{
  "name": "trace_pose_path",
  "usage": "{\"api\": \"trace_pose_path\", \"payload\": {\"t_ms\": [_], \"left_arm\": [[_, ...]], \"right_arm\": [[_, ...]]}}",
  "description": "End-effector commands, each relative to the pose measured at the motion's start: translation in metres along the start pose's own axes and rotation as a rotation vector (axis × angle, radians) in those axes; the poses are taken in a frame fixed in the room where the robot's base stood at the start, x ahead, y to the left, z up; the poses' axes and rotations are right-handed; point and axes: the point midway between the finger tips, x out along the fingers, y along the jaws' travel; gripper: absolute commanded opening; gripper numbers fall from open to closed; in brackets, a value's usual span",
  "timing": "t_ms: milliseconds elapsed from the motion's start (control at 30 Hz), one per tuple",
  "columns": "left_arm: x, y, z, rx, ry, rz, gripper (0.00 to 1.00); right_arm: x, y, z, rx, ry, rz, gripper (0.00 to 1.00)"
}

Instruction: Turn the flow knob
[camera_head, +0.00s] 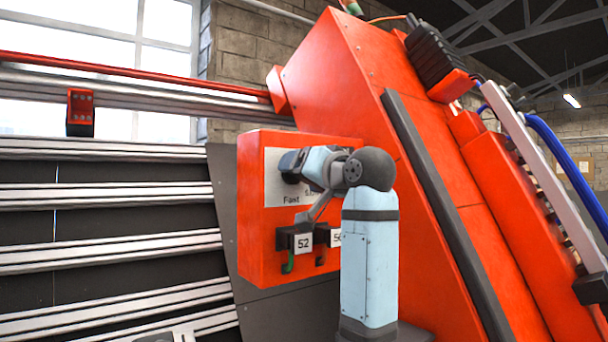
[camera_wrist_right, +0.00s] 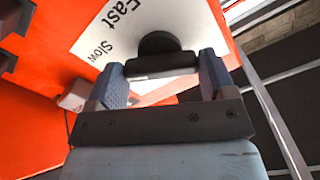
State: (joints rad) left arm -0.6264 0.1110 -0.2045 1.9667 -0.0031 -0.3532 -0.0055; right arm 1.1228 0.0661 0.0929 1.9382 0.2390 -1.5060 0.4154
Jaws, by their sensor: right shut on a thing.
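The flow knob (camera_wrist_right: 158,44) is black and round with a raised grip bar, and sits on a white plate (camera_wrist_right: 92,42) marked "Fast" and "Slow" in the right wrist view. My right gripper (camera_wrist_right: 162,68) has one finger at each end of the bar and is shut on it. In the head view my right gripper (camera_head: 292,165) reaches left to the plate (camera_head: 272,188) on the red control box (camera_head: 250,215) and hides most of the knob. My left gripper is not in view.
Below the knob, black tags with a "52" label (camera_head: 303,242) and a partly hidden label stick out from the box. The large red sloped housing (camera_head: 440,170) stands right behind my arm. Metal rails (camera_head: 110,245) run along the left.

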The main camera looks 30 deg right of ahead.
Motion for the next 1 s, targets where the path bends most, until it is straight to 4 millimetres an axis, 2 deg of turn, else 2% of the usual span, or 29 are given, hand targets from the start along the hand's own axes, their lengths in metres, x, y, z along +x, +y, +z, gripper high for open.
{"api": "trace_pose_path", "payload": {"t_ms": [500,1000], "left_arm": [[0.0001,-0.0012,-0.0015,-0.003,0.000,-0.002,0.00],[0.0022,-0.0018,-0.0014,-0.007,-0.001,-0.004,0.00]], "right_arm": [[0.0000,0.0006,0.0001,-0.389,-0.001,0.002,0.53],[0.0000,0.0002,0.0002,-0.504,0.000,0.000,0.53]]}}
